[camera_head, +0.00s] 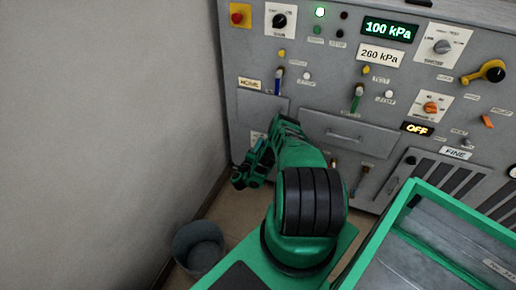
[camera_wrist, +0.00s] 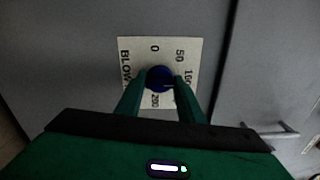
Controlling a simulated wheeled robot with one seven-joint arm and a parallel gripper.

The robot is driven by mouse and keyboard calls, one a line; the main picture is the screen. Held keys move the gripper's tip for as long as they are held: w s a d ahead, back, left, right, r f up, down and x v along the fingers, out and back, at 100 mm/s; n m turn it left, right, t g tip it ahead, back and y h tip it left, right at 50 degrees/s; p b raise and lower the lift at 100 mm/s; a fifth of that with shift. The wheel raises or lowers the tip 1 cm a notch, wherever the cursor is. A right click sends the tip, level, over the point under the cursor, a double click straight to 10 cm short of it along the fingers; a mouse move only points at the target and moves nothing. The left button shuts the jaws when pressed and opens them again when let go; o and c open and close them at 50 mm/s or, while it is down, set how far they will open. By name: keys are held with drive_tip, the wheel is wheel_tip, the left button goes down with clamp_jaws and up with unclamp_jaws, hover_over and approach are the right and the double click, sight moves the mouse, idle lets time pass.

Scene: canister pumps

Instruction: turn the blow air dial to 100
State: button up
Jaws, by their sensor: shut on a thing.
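The blow air dial (camera_wrist: 159,76) is a round blue knob on a white scale plate (camera_wrist: 155,47) in the wrist view. The plate shows 0, 50, part of 100 and 200, with "BLOW" partly readable at its left. My gripper (camera_wrist: 160,82) is shut on the knob, one green finger on each side. A dark mark on the knob seems to lie toward its right side, but its exact reading is unclear. In the head view my gripper (camera_head: 247,172) is at the lower left of the panel, and my arm hides the dial.
The grey panel (camera_head: 330,95) carries other dials, levers and lit displays reading 100 kPa and OFF. A drawer handle (camera_wrist: 275,132) is at the lower right in the wrist view. A grey bin (camera_head: 200,248) stands on the floor, and a green-rimmed tray (camera_head: 396,207) is at the right.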

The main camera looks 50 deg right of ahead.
drive_tip(key=shift+s+a+f, duration=0.15)
drive_tip(key=shift+a+f, duration=0.05)
drive_tip(key=shift+f, duration=0.05)
idle(0.3)
drive_tip(key=o, duration=1)
drive_tip(key=shift+d, duration=0.1)
drive_tip(key=shift+r, duration=0.1)
